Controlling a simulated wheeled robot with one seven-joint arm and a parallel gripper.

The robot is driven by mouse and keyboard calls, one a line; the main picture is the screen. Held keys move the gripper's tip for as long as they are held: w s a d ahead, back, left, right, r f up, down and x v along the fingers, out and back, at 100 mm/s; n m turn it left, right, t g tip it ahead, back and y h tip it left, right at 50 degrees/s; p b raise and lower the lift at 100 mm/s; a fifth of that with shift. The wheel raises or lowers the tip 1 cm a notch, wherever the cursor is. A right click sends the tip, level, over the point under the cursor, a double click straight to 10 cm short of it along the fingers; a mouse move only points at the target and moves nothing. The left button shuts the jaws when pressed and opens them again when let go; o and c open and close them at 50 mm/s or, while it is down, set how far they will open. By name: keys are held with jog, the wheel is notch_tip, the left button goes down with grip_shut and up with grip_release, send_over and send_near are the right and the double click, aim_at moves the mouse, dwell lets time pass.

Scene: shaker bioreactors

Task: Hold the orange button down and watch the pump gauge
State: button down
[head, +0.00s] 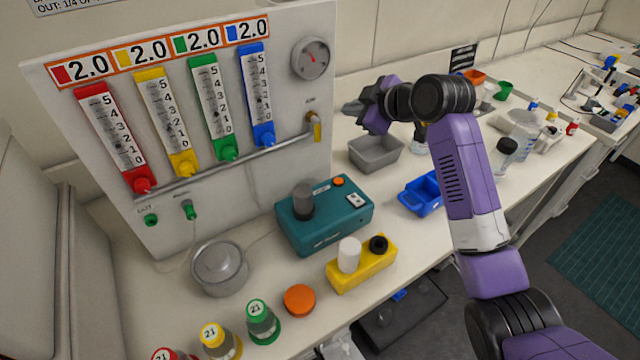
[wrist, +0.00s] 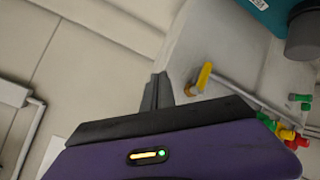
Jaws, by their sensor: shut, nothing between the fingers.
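A small orange button (head: 338,182) sits on top of the teal pump box (head: 352,212), beside a dark grey cylinder. A round gauge (head: 309,58) with a red needle is on the upper right of the white panel; its needle points up and left, and its marks are too small to read. My gripper (head: 350,107) is shut and empty, held in the air right of the panel, away from the button. In the wrist view its fingers (wrist: 157,88) are together, and the pump box (wrist: 272,10) shows only partly. Button and gauge are not visible there.
A yellow-handled valve (head: 316,128) sticks out at the panel's right edge. A grey tray (head: 376,153), a blue tray (head: 424,194) and a yellow holder (head: 362,266) stand near the pump box. An orange cap (head: 300,299) and several bottles are in front.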

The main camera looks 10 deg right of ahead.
aim_at(341, 183)
jog(key=s+a+f+n+g, duration=0.2)
jog(key=s+f+n+g, duration=0.1)
jog(key=f, duration=0.2)
jog(key=shift+s+a+f+y, duration=0.3)
jog(key=shift+s+a+f, duration=0.05)
jog(key=shift+f, duration=0.05)
jog(key=shift+f, duration=0.1)
notch_tip(341, 183, down, 9)
jog(key=b, duration=0.6)
dwell(1.7)
jog(key=shift+f, duration=0.2)
jog(key=shift+f+b, duration=0.5)
dwell(1.6)
jog(key=shift+r+p, duration=0.65)
jog(key=shift+r, duration=0.25)
